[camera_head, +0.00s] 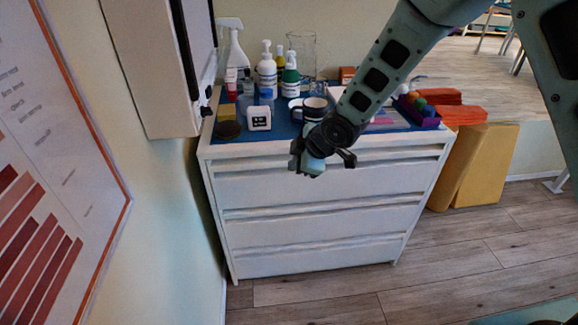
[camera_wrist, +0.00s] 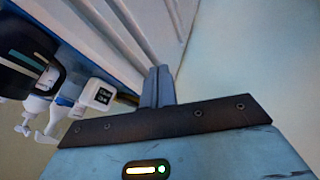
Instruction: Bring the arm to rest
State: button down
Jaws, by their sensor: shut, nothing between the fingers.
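My arm reaches in from the upper right of the head view. My gripper (camera_head: 308,165) hangs in front of the top front edge of a white drawer cabinet (camera_head: 320,215). In the wrist view my gripper (camera_wrist: 157,85) shows its two fingers closed together, with nothing between them. The cabinet's drawer fronts (camera_wrist: 115,32) lie beyond the fingers in the wrist view. In the head view the arm hides part of the cabinet top.
On the cabinet's blue top stand a dark mug (camera_head: 314,108), a small white timer (camera_head: 259,118), a pump bottle (camera_head: 267,72) and a spray bottle (camera_head: 234,50). A wall cabinet (camera_head: 160,65) is at the left. Yellow blocks (camera_head: 485,165) lean at the right. Floor in front is clear.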

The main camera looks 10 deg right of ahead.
jog(key=s+r+m+g+h+p, duration=0.2)
jog(key=s+r+m+p, duration=0.35)
jog(key=s+r, duration=0.9)
jog(key=s+d+r+m+g+h+p, duration=0.1)
jog(key=s+d+r+m+g+p, duration=0.1)
jog(key=s, duration=0.7)
jog(key=s+d+r+m+g+h+p, duration=0.1)
jog(key=s+r, duration=0.4)
jog(key=s, duration=0.5)
jog(key=shift+s+d+m+g+p, duration=0.35)
jog(key=shift+d+p, duration=0.25)
jog(key=shift+d, duration=0.6)
jog(key=shift+r, duration=0.1)
